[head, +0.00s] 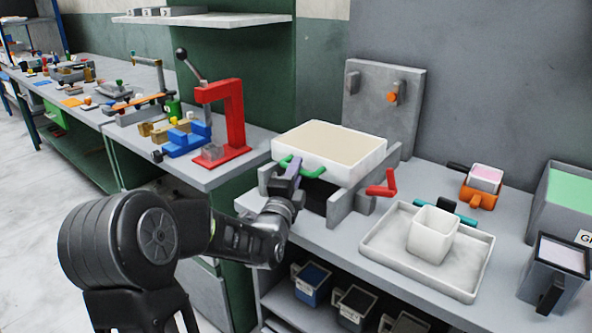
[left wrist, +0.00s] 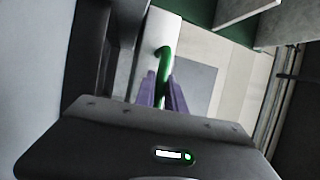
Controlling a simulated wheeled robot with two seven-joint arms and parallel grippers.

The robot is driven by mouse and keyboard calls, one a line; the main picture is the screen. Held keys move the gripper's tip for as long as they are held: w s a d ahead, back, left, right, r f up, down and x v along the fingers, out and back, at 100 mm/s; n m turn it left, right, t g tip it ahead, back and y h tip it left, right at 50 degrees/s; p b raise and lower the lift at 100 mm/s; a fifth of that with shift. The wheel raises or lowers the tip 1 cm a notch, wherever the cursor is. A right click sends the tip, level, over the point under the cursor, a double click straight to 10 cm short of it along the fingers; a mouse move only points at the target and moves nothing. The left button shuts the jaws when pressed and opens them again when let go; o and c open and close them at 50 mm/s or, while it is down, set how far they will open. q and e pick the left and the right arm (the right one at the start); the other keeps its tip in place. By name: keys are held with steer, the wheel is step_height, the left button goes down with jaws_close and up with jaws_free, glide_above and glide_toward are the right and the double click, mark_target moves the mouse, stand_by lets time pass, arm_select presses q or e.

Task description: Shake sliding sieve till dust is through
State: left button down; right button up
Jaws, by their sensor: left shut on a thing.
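The sliding sieve (head: 327,152) is a white box with a beige top surface. It sits on grey supports (head: 348,200) on the bench, with a green handle on its front. My left gripper (head: 290,168) is shut on the green handle, at its left part. In the left wrist view the purple fingers (left wrist: 163,93) close around the green handle (left wrist: 164,62). The space under the sieve is dark, and I cannot tell whether any dust lies there. My right gripper is not in view.
A white tray (head: 385,250) with a white square cup (head: 433,234) stands right of the sieve. A red angled piece (head: 383,184) lies between them. A red press (head: 227,120) stands to the left. A grey upright panel (head: 382,107) is behind. Dark bins stand on the shelf below.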

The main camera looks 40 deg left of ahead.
mark_target(316, 157)
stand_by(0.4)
arm_select(q)
steer(key=shift+w+f, duration=0.1)
steer(key=shift+w, duration=0.1)
steer(key=w+b, duration=0.4)
steer(key=w, duration=0.3)
steer(key=shift+w, duration=0.4)
steer(key=shift+w+a+r, duration=0.1)
steer(key=shift+r, duration=0.1)
steer(key=c, duration=1.6)
jaws_free()
steer(key=shift+w+f, duration=0.1)
steer(key=shift+w, duration=0.05)
steer(key=shift+o, duration=1)
